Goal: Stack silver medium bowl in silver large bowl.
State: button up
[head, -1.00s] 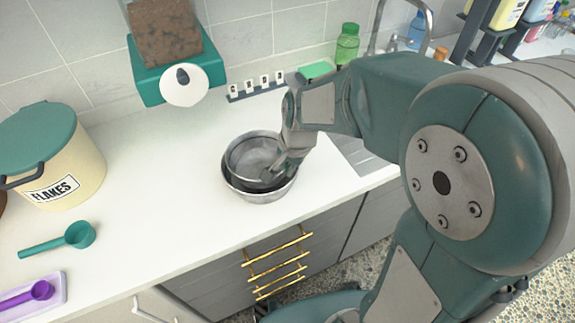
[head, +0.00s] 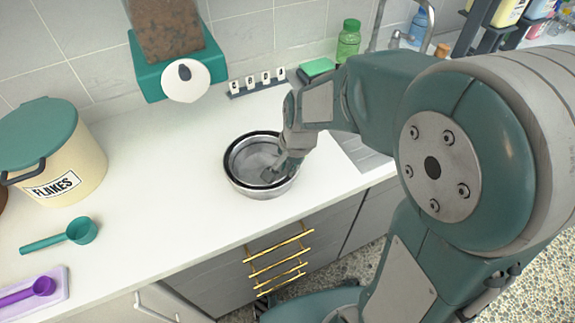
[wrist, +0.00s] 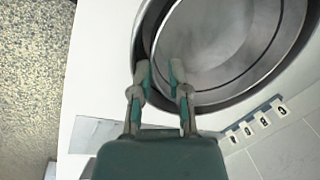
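The silver large bowl (head: 262,192) stands on the white counter near its front edge. The silver medium bowl (head: 252,157) sits inside it, its rim close to level with the large bowl's rim and a dark gap between them. My gripper (head: 274,172) is at the right side of the bowls, pointing down. In the wrist view, my fingertips (wrist: 160,72) are parted at the near edge of the medium bowl (wrist: 225,42), with the large bowl's rim (wrist: 143,35) around it. The fingers hide part of both rims.
A FLAKES bin (head: 62,165), a teal scoop (head: 62,237) and a purple scoop (head: 35,290) are on the left. A teal dispenser (head: 170,75) hangs behind. A sink with a tap and a green bottle (head: 348,40) is at the back right.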

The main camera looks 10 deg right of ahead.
notch_tip(320, 180, up, 12)
jog(key=s+d, duration=0.1)
jog(key=d, duration=0.1)
jog(key=s+d+r+n+t, duration=0.1)
jog(key=s+d+n+t, duration=0.1)
jog(key=s+n, duration=0.2)
jog(key=s+d+r+n+t+h, duration=0.1)
jog(key=s+d+n+t, duration=0.1)
jog(key=s, duration=0.7)
jog(key=shift+s+d+r+n+h, duration=0.15)
jog(key=shift+d+r+n+h, duration=0.2)
jog(key=shift+d+n, duration=0.55)
